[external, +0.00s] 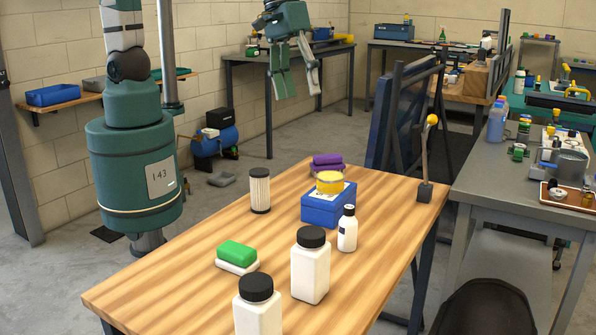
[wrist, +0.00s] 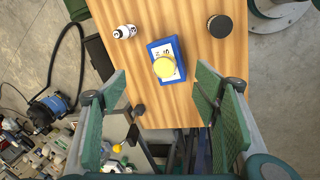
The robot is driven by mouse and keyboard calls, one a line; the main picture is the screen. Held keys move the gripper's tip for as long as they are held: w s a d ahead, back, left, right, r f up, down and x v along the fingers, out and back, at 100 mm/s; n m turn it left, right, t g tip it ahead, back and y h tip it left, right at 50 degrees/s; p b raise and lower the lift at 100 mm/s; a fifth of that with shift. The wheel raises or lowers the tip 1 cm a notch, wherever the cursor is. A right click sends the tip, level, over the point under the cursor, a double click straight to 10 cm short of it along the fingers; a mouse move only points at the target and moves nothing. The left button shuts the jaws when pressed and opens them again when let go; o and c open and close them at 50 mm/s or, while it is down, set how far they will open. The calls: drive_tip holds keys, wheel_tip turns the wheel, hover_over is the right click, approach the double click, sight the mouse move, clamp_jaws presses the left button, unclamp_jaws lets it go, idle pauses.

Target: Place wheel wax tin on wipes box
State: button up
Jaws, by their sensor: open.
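The wheel wax tin (external: 329,182), a short yellow round tin, rests on top of the wipes box (external: 322,212), a blue box with a white label. In the wrist view the yellow tin (wrist: 164,67) lies within the label area of the blue box (wrist: 176,47), and part of the label shows around it. My gripper (external: 298,92) is open and empty, well above the table and apart from the tin. Its two green finger pads show at the left and right of the wrist view, with the tin between their directions.
On the wooden table (external: 180,255) stand a small white bottle (external: 347,232), two larger white black-capped bottles (external: 310,270), a ribbed filter (external: 260,190), a green-and-white block (external: 238,253), purple items (external: 327,163) and a yellow-knobbed lever (external: 430,160). The front-left tabletop is clear.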

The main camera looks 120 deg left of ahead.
drive_tip(key=s+d+r+m+t, duration=0.2)
drive_tip(key=s+d+r+m, duration=0.2)
drive_tip(key=s+m, duration=0.3)
drive_tip(key=s+d+r+m+t, duration=0.2)
drive_tip(key=s+d+r+m, duration=0.2)
drive_tip(key=s+m, duration=0.3)
drive_tip(key=shift+s+d+r, duration=0.25)
drive_tip(key=shift+s+r, duration=0.15)
drive_tip(key=shift+s, duration=0.3)
